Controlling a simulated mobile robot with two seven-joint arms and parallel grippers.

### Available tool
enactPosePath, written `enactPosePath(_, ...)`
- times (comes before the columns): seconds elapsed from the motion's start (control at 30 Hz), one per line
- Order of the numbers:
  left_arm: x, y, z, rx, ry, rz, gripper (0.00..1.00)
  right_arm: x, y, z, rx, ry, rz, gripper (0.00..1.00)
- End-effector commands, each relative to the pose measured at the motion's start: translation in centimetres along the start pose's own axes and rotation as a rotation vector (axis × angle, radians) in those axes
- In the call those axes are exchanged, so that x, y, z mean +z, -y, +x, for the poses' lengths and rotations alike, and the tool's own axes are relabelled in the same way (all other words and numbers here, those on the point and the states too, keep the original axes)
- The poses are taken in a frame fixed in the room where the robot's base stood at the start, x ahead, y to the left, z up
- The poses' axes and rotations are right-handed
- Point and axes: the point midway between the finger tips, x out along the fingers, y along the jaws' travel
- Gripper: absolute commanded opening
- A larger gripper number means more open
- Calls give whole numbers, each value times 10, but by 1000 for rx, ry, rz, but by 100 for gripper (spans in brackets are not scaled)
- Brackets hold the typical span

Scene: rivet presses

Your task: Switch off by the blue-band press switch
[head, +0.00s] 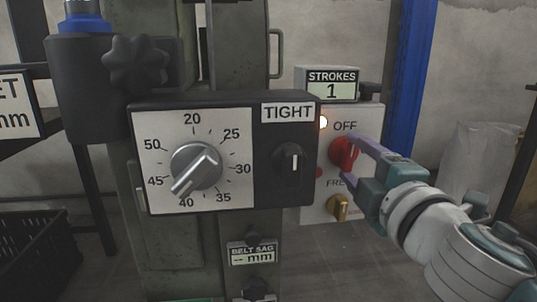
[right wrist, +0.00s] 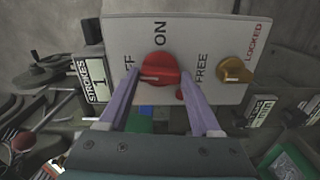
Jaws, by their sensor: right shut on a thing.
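The red rotary switch (head: 343,153) sits on a light switch plate (head: 318,207) at the right of the press. OFF is printed above it in the head view. My right gripper (head: 353,160) reaches in from the right, its two pale purple fingers shut on the red switch. In the right wrist view the red switch (right wrist: 160,70) shows between the fingers, with ON above it and OFF partly hidden by a finger. An orange-white lamp (head: 323,122) glows by OFF. A blue band (head: 86,23) rings the press cylinder at the upper left. My left gripper is out of view.
A yellow knob (head: 338,207) sits below the red switch, near FREE; LOCKED shows beside it in the wrist view. A blue post (head: 408,75) rises behind my right gripper.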

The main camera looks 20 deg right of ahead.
Motion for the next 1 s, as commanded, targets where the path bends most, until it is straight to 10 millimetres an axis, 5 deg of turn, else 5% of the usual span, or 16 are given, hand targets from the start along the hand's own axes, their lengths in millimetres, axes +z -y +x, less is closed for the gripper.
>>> enactPosePath(0.77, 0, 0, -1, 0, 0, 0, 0, 0, 0, 0, 1, -1, -109, 9)
enactPosePath(0.8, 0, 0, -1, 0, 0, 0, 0, 0, 0, 0, 1, -1, -109, 67)
enactPosePath(1.0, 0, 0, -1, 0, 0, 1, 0, 0, 0, 0, 1, -1, -107, 90)
